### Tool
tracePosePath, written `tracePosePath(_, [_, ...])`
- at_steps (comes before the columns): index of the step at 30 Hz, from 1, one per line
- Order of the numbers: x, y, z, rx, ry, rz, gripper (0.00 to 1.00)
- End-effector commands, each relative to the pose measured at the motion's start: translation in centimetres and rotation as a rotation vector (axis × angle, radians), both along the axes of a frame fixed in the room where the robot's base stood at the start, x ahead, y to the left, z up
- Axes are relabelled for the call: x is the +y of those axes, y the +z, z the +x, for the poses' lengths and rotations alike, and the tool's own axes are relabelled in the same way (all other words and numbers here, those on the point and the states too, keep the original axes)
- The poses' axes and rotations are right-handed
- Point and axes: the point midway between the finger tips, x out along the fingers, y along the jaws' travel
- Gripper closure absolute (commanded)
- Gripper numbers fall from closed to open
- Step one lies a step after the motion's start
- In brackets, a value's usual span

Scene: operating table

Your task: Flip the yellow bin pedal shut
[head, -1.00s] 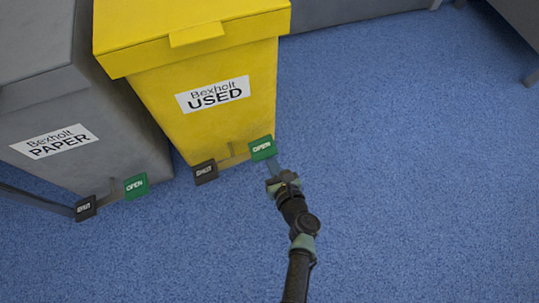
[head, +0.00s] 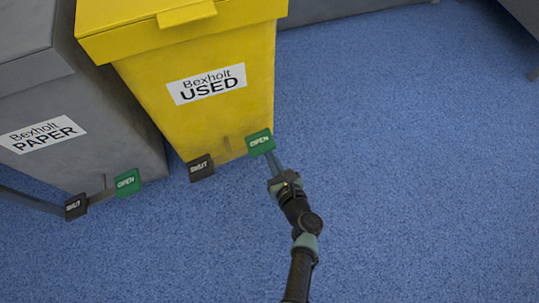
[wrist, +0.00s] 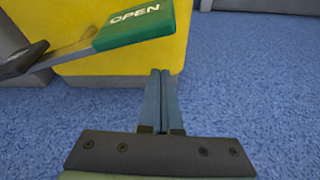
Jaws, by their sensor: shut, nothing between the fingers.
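The yellow bin (head: 205,95) labelled "Bexholt USED" stands at upper middle in the head view, its lid (head: 180,25) down. At its base is a pedal bar with a dark SHUT plate (head: 200,167) on the left and a green OPEN plate (head: 260,142) on the right. The OPEN plate sits higher than the SHUT plate. My gripper (head: 271,158) is shut and empty, its tips just below and right of the OPEN plate. In the wrist view the blue fingers (wrist: 160,75) point at the bin's lower edge, right of the OPEN plate (wrist: 135,27). I cannot tell whether they touch it.
A grey bin (head: 75,125) labelled "Bexholt PAPER" stands close on the left, with its own SHUT plate (head: 76,206) and OPEN plate (head: 127,182). The blue floor (head: 420,150) to the right and in front is clear. Grey furniture edges the back.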

Motion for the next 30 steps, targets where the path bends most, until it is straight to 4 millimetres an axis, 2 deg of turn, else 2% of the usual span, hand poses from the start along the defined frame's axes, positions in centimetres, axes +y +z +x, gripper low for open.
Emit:
tracePosePath(1, [-0.4, 1.2, -1.6, 0.007, -0.004, 0.000, 1.00])
tracePosePath(6, [-1.1, 2.5, -5.4, 0.008, -0.006, 0.000, 1.00])
tracePosePath(12, [-1.7, 3.2, -8.3, 0.006, -0.005, -0.002, 1.00])
tracePosePath(18, [-1.9, 3.3, -9.3, 0.004, -0.003, -0.001, 1.00])
tracePosePath(30, [-1.9, 3.2, -9.3, 0.005, -0.003, -0.002, 1.00])
